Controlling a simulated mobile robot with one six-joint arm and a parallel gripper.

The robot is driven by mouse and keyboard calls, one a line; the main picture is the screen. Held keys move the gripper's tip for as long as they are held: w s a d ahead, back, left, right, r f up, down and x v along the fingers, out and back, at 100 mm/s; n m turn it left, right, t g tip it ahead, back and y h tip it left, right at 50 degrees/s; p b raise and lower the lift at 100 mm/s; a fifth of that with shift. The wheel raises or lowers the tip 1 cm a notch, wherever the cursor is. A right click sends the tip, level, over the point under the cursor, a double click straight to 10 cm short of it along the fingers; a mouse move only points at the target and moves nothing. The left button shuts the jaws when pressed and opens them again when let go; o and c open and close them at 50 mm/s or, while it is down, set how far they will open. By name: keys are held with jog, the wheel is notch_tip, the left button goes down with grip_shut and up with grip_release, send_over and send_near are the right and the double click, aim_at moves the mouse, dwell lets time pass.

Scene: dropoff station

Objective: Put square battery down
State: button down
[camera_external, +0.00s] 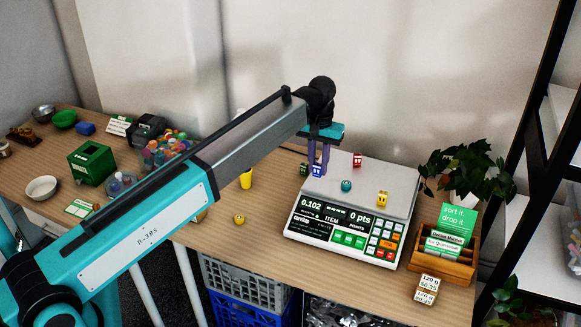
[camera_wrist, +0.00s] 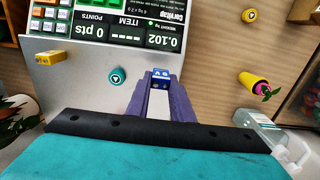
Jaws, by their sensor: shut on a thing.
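My gripper (camera_external: 318,158) is shut on a small blue-and-white square battery (camera_external: 316,171). In the wrist view the battery (camera_wrist: 161,73) sits between the tips of my purple fingers (camera_wrist: 160,86). It is at the left part of the scale's grey plate (camera_external: 373,178); I cannot tell whether it touches the plate. The scale's display (camera_external: 333,213) reads 0.102 and 0 pts. The plate (camera_wrist: 75,88) also shows in the wrist view.
On the plate are a teal round battery (camera_external: 347,185), a yellow battery (camera_external: 382,199) and a red one (camera_external: 357,160). A green piece (camera_external: 304,168) is left of my fingers. A wooden card box (camera_external: 445,258) stands right of the scale. A yellow round piece (camera_external: 239,219) lies on the table.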

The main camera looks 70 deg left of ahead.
jog(key=shift+w+a+f+p, duration=0.1)
jog(key=shift+w+a+p, duration=0.25)
jog(key=shift+w, duration=0.7)
jog(key=shift+w+a+f+p, duration=0.2)
jog(key=shift+w+a, duration=0.4)
jog(key=shift+w, duration=0.45)
jog(key=shift+w+a+f+p, duration=0.1)
jog(key=shift+w+a+p, duration=0.25)
jog(key=shift+w, duration=0.7)
jog(key=shift+a, duration=0.1)
jog(key=shift+f+p, duration=0.65)
jog(key=shift+f, duration=1.05)
jog(key=shift+f, duration=0.1)
jog(key=c, duration=1.6)
grip_release()
jog(key=shift+o, duration=0.2)
